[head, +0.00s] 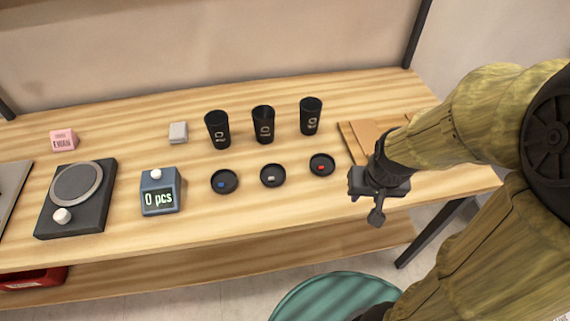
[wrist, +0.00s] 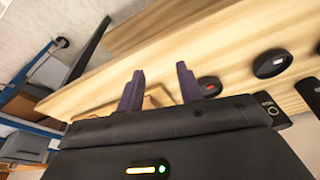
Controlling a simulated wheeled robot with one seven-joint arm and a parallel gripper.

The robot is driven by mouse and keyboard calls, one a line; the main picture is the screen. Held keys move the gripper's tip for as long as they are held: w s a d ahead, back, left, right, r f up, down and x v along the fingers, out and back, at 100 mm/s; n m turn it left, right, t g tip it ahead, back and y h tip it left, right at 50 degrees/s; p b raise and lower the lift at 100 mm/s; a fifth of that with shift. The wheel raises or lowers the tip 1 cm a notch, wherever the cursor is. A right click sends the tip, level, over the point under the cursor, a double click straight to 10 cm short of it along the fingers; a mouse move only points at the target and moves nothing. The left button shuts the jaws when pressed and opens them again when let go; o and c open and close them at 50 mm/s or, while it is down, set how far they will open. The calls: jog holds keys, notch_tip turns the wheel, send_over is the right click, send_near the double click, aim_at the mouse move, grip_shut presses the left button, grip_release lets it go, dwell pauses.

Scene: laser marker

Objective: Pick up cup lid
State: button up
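Three round black lids lie in a row on the wooden table: one with a blue mark (head: 224,181), one with a pale mark (head: 273,175) and one with a red mark (head: 322,164). My gripper (head: 376,208) is to the right of the red-marked lid, near the table's front edge, and apart from it. In the wrist view my gripper (wrist: 159,88) has its two fingers spread with nothing between them. The red-marked lid (wrist: 209,86) shows just right of the fingers, and the pale-marked lid (wrist: 272,63) lies further right.
Three black cups (head: 263,125) stand behind the lids. A blue counter box (head: 160,194) reading "0 pcs" and a dark device with a round plate (head: 76,186) are at left. Brown boards (head: 365,134) lie near my arm. The table front is clear.

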jog(key=shift+a, duration=0.1)
jog(key=o, duration=0.3)
jog(key=shift+s+r, duration=0.1)
jog(key=o, duration=0.4)
jog(key=shift+a+r+p, duration=0.2)
jog(key=shift+r+p, duration=0.05)
jog(key=shift+p, duration=0.05)
jog(key=shift+c, duration=0.2)
jog(key=o, duration=0.5)
jog(key=shift+n, duration=0.7)
jog(key=w+a+r+p, duration=0.2)
jog(key=p, duration=0.1)
jog(key=shift+w+a+r, duration=0.1)
jog(key=shift+w+r, duration=0.3)
jog(key=w+a+r+n+g+p, duration=0.1)
jog(key=w+a+r+n+p, duration=0.1)
jog(key=a, duration=0.4)
jog(key=w+a+r+n+p, duration=0.2)
jog(key=a+r+p, duration=0.1)
jog(key=a+p, duration=0.2)
jog(key=w+a+r+n+g+p, duration=0.1)
jog(key=w+a+r+n+p, duration=0.1)
jog(key=a, duration=0.5)
jog(key=shift+w+a+r+g+p, duration=0.25)
jog(key=shift+w+r+g+p, duration=0.05)
jog(key=shift+w+p, duration=0.35)
